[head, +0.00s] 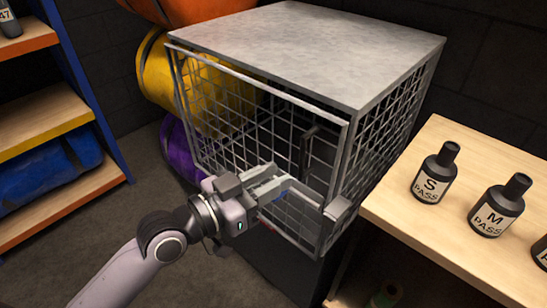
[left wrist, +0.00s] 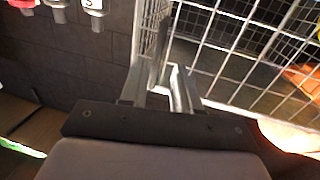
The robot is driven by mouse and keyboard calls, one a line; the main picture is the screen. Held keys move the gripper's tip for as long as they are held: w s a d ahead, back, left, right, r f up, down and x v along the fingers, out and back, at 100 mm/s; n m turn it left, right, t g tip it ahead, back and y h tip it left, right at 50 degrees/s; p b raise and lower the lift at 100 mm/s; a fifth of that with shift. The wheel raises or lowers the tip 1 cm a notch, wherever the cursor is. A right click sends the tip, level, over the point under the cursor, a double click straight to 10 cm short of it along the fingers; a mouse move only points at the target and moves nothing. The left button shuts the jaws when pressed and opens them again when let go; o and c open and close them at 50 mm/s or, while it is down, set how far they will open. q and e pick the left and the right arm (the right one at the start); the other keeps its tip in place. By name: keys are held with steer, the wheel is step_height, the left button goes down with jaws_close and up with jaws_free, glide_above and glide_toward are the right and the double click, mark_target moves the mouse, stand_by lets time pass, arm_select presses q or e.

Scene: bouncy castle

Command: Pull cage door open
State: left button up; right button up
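The cage (head: 310,45) has a pale grey top and wire-mesh sides and stands in the middle of the head view. Its mesh door (head: 232,125) is on the front and looks slightly ajar, with a gap along its right side. A dark upright handle (head: 306,152) shows near that side. My left gripper (head: 282,184) is at the lower right of the door, its fingertips close to the mesh. In the left wrist view its fingers (left wrist: 172,78) are a little apart with nothing clearly between them; contact is hard to tell. My right gripper is not in view.
A wooden table (head: 440,215) with black bottles (head: 436,172) stands close on the right. Orange, yellow (head: 160,75) and purple rolls lie behind the cage at left. A shelf (head: 45,120) is at far left. Floor (head: 130,215) before the door's left part is clear.

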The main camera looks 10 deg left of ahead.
mark_target(300, 176)
arm_select(q)
steer(key=shift+w+d+r, duration=0.15)
steer(key=shift+d+r, duration=0.05)
steer(key=shift+r, duration=0.2)
steer(key=shift+w+d+r, duration=0.15)
steer(key=shift+r, duration=0.2)
steer(key=shift+p+x, duration=0.35)
steer(key=shift+x, duration=2.75)
jaws_close()
